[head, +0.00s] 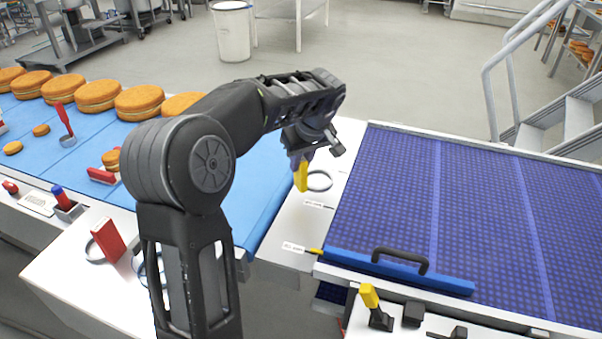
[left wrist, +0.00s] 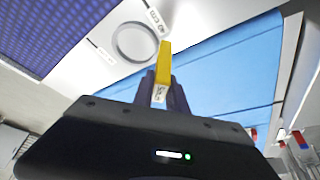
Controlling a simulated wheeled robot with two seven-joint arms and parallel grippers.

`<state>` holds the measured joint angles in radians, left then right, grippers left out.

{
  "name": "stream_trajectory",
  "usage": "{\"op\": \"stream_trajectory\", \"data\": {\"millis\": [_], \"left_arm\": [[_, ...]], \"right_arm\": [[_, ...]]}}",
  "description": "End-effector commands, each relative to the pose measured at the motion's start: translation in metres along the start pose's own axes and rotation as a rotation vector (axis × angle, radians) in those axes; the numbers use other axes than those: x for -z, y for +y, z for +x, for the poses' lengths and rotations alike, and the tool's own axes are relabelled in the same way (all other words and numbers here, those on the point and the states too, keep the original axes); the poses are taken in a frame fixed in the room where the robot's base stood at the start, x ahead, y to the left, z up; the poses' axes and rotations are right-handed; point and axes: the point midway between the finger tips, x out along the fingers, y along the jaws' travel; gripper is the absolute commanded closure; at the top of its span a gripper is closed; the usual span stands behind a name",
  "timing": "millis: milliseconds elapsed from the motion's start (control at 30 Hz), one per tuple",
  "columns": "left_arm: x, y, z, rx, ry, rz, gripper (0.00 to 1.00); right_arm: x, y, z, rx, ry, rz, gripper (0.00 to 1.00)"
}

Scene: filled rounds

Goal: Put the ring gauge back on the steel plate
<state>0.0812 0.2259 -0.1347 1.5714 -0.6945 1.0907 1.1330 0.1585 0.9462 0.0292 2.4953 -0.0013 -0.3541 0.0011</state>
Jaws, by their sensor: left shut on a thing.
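The ring gauge looks like a thin grey ring (head: 319,181) with a yellow handle (head: 301,178) at its side. My left gripper (head: 300,157) is shut on the yellow handle and points down. In the left wrist view, the labelled yellow handle (left wrist: 164,62) stands between the fingers, with the ring (left wrist: 135,42) at its far end. The ring appears over the pale steel plate (head: 285,222) between the two belts; I cannot tell whether it touches the plate. My right gripper is not in view.
A blue belt (head: 90,135) with filled rounds (head: 97,95) lies left, and a dark blue belt (head: 400,200) right. A blue bar with a black handle (head: 400,264) lies along its near edge. A red block (head: 108,240) and rings are at near left. Small labels (head: 293,247) mark the plate.

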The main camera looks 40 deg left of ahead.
Motion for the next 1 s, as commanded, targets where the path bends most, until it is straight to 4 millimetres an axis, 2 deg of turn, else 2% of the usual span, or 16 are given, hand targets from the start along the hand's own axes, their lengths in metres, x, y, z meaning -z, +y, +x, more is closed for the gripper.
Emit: {"op": "stream_trajectory", "data": {"millis": [167,433,833,867,1000], "left_arm": [[-0.001,0.0,0.003,0.001,-0.001,0.0,1.0],[-0.013,-0.001,0.033,0.001,-0.001,0.001,1.0],[-0.016,0.0,0.038,0.0,0.0,0.0,1.0],[-0.015,0.0,0.037,0.0,0.0,0.0,0.81],[-0.015,0.0,0.037,0.0,0.0,0.0,0.69]], "right_arm": [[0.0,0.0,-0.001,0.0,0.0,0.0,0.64],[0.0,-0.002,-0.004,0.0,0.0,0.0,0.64],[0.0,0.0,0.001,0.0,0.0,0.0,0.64],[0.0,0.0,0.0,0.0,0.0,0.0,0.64],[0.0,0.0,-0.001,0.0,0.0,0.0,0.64]]}}
